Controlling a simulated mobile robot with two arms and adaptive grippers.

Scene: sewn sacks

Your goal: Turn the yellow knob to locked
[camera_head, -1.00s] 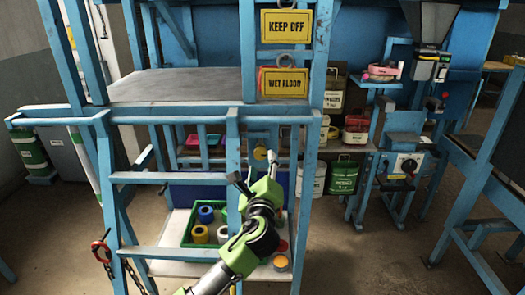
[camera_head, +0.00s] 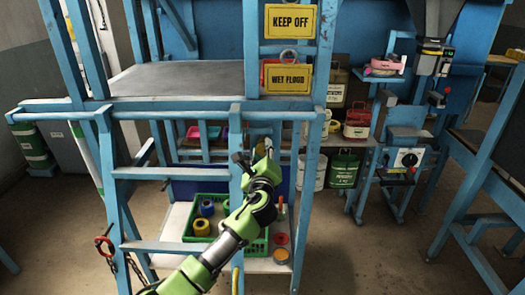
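The yellow knob (camera_head: 259,150) shows as a small yellow patch on the blue frame below the grey platform in the head view. It is mostly hidden by my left gripper (camera_head: 255,155), so its angle and any markings cannot be read. My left gripper, black and green, reaches up from below in front of the knob. Its fingertips are spread, one on each side of the yellow patch. Whether they touch the knob cannot be told. My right gripper is not in view.
Blue frame bars, including an upright post (camera_head: 236,150), stand close around the gripper. A green crate (camera_head: 173,213) with tape rolls sits on the low shelf below. A red hook with chain (camera_head: 103,243) hangs at left. Yellow signs (camera_head: 290,21) hang above.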

